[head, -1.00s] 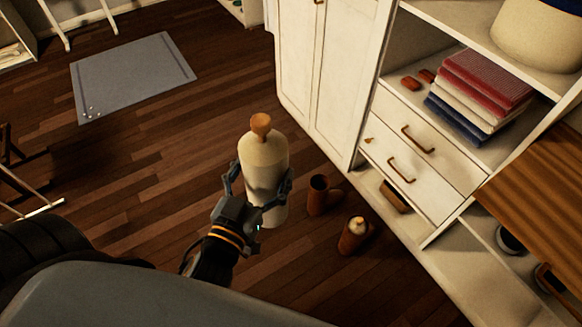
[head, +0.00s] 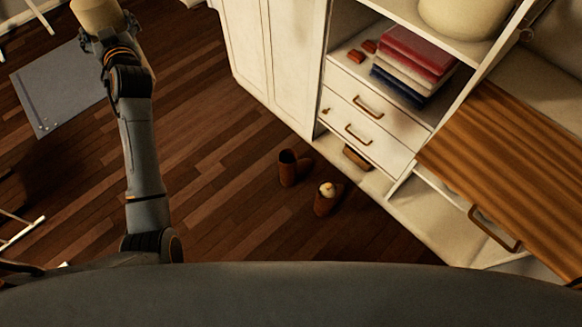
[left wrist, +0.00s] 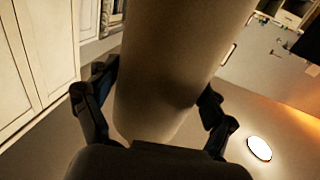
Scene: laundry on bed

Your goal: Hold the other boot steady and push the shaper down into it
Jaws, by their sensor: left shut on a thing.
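My left gripper (head: 104,38) is raised at the top left of the head view, shut around a cream, rounded cylinder, the shaper (head: 98,14). Its top is cut off by the picture's edge. In the left wrist view the shaper (left wrist: 175,60) fills the middle, between the two fingers. Two brown boots stand upright on the floor, well away from the gripper. The left boot (head: 288,170) has a dark, empty-looking opening. The right boot (head: 323,206) has a pale piece with a small knob in its top. My right gripper is out of view.
A white cabinet with drawers (head: 350,95) stands right of the boots, with folded cloths (head: 412,60) on its shelf. A wooden top (head: 510,160) is at the right. A grey mat (head: 62,95) lies at the left. The floor between mat and boots is clear.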

